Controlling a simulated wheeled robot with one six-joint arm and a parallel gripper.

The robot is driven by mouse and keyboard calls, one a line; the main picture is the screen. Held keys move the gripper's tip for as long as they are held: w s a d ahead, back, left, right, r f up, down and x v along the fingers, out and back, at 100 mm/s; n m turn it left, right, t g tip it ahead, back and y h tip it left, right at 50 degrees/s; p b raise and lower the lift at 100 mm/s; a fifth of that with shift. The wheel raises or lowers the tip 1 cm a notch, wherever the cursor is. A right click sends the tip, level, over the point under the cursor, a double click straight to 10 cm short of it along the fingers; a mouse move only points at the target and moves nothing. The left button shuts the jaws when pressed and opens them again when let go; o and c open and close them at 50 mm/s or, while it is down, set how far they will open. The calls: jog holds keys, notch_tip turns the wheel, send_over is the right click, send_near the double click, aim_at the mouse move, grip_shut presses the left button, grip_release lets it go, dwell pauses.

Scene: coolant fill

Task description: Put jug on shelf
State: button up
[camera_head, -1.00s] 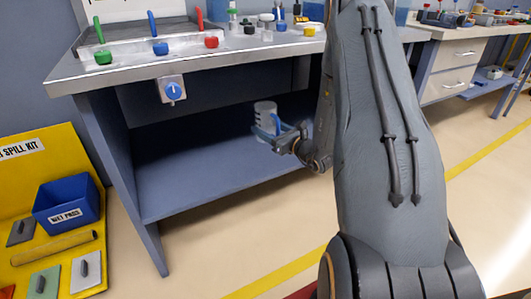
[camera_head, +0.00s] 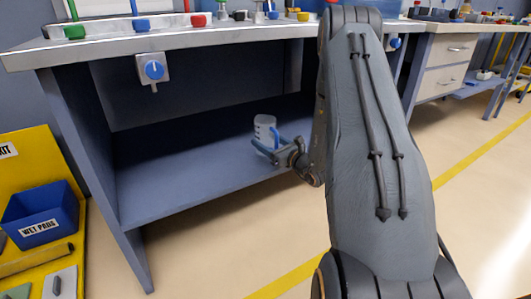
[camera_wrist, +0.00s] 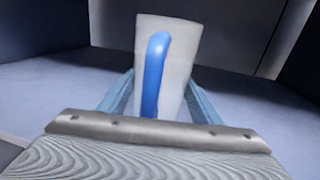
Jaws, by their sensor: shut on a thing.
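The jug is a pale grey-white, slightly tapered vessel with a blue handle. In the head view the jug (camera_head: 264,126) is upright over the blue-grey shelf (camera_head: 170,190) under the bench. My gripper (camera_head: 270,143) reaches it from the right and is shut on it. In the wrist view the jug (camera_wrist: 178,60) stands between the two blue fingers of my gripper (camera_wrist: 160,100), its handle facing the camera. The jug's base is hidden behind the gripper, so I cannot tell whether it touches the shelf.
The bench top (camera_head: 200,38) with coloured valves hangs over the shelf. A blue wet-pads bin (camera_head: 42,213) stands at the left. The shelf is bare around the jug.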

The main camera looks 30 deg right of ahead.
jog(key=shift+f+b, duration=0.65)
jog(key=shift+f, duration=1.15)
jog(key=shift+f, duration=0.15)
jog(key=o, duration=1.4)
jog(key=shift+o, duration=0.2)
jog(key=shift+s+r, duration=0.2)
jog(key=shift+s, duration=0.1)
jog(key=s+d+p, duration=0.2)
jog(key=s+p, duration=0.2)
jog(key=s, duration=0.7)
jog(key=shift+s, duration=0.15)
jog(key=shift+s, duration=0.1)
